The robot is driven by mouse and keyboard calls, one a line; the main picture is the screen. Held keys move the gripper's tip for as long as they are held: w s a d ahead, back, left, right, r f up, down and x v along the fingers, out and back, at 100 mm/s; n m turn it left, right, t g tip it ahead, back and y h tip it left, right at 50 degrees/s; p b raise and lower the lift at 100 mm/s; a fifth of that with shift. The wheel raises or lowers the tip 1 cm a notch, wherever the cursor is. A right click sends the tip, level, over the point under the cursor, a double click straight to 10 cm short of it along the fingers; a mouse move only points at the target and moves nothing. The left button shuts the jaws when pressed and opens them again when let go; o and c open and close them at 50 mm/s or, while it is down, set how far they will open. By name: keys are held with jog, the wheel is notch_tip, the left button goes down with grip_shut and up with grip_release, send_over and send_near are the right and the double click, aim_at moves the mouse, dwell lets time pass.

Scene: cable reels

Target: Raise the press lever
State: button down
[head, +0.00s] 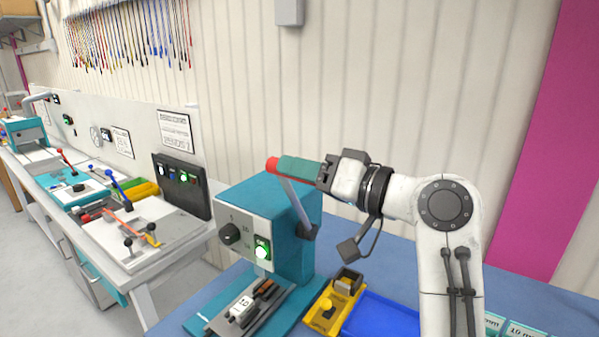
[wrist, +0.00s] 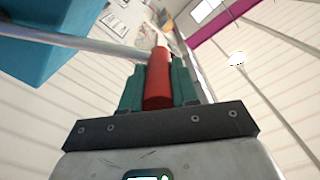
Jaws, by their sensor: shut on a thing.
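The press (head: 262,225) is a teal box with a grey front panel, a dark knob and a lit green button. Its lever (head: 297,207) is a grey rod that rises from a dark pivot on the press's right side and leans up to the left. The lever ends in a red handle (head: 273,164), above the top of the press. My gripper (head: 298,167) is shut on the red handle. In the wrist view the red handle (wrist: 158,80) lies between the two teal fingers, with the grey rod running off to the left.
A yellow tray (head: 322,318) and a blue bin (head: 380,318) stand right of the press on the blue bench. A fixture with a white block (head: 242,308) lies in front of the press. Another bench with tools (head: 140,225) runs along the left wall.

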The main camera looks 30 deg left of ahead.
jog(key=shift+d+f, duration=0.1)
jog(key=shift+f, duration=0.05)
jog(key=c, duration=0.9)
grip_release()
jog(key=shift+o, duration=0.2)
jog(key=d+b, duration=0.3)
jog(key=d, duration=0.7)
jog(key=shift+s+d, duration=0.35)
